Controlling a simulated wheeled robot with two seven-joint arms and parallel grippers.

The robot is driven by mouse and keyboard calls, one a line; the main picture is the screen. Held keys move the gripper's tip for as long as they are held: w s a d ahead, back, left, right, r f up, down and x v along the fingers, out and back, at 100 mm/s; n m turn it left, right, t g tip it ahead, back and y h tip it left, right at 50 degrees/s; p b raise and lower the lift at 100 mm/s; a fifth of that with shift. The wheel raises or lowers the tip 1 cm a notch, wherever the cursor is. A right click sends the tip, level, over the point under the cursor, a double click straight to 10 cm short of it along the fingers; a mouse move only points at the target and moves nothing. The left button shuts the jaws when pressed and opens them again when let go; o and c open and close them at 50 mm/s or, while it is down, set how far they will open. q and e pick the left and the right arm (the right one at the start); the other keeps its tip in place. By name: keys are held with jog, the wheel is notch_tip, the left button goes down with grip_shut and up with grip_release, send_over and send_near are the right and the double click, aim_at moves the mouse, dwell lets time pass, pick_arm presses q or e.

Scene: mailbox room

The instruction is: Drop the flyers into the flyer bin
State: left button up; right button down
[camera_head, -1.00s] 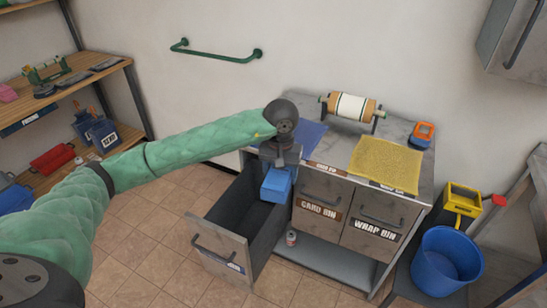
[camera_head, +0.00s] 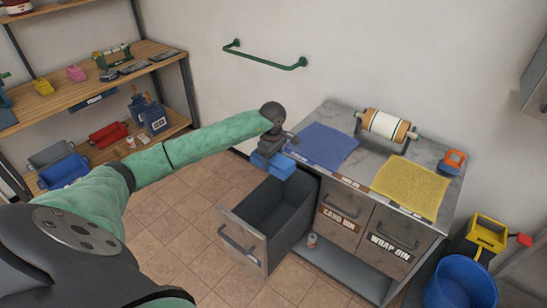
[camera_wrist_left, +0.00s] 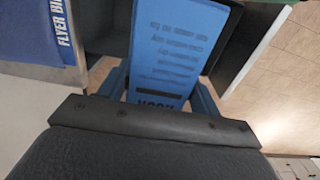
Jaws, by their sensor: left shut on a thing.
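My left gripper (camera_head: 275,165) is shut on a blue printed flyer bundle (camera_wrist_left: 175,50), which shows between its fingers in the left wrist view. In the head view the blue of fingers and flyers is hard to separate. The gripper is above the back-left side of the open flyer bin drawer (camera_head: 245,228), which looks dark and empty where visible. The drawer's wall (camera_wrist_left: 240,45) shows beside the flyers in the left wrist view, with a FLYER BIN label (camera_wrist_left: 62,30) at left. My right gripper is not in view.
The cabinet top holds a blue mat (camera_head: 325,145), a yellow mat (camera_head: 412,187) and a paper roll (camera_head: 385,124). The closed card bin (camera_head: 340,215) and wrap bin (camera_head: 385,245) are right of the drawer. A blue bucket (camera_head: 462,285) stands far right. Shelves (camera_head: 100,85) are at left.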

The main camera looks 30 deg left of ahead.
pick_arm(q)
jog(key=shift+f, duration=2.9)
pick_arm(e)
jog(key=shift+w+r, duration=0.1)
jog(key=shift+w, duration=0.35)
pick_arm(q)
jog(key=o, duration=1.5)
jog(key=shift+c, duration=0.2)
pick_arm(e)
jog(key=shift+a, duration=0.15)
pick_arm(q)
jog(key=shift+r+b, duration=0.15)
jog(key=shift+b, duration=0.2)
notch_tip(320, 180, up, 6)
jog(key=b, duration=0.3)
jog(key=shift+r, duration=0.75)
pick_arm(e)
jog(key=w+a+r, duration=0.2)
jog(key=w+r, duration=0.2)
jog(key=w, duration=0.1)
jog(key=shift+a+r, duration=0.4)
